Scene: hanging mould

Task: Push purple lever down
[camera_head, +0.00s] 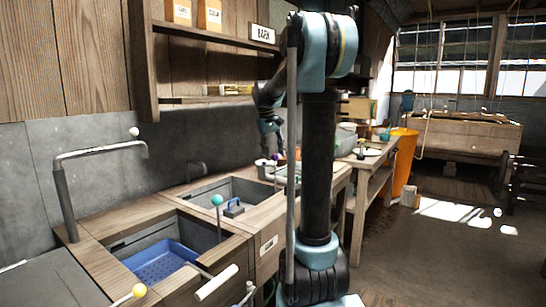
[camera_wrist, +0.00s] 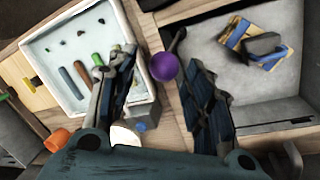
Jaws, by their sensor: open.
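The purple lever shows in the wrist view as a round purple knob (camera_wrist: 164,67) on a short dark stem that leans up to the right. It stands on the wooden strip between a white tray and a grey sink. My gripper (camera_wrist: 161,78) is open, with one finger left of the knob and one right of it. The knob shows in the gap between them; I cannot tell how far below the fingertips it is. In the head view my gripper (camera_head: 275,143) is small, hanging over the counter beyond the second sink.
The wrist view shows a white tray (camera_wrist: 58,48) with several small items and a sink (camera_wrist: 225,62) with a blue and yellow object. The head view shows a teal-knobbed lever (camera_head: 217,200), a blue basin (camera_head: 160,262), a tall tap (camera_head: 65,200) and a shelf (camera_head: 215,99).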

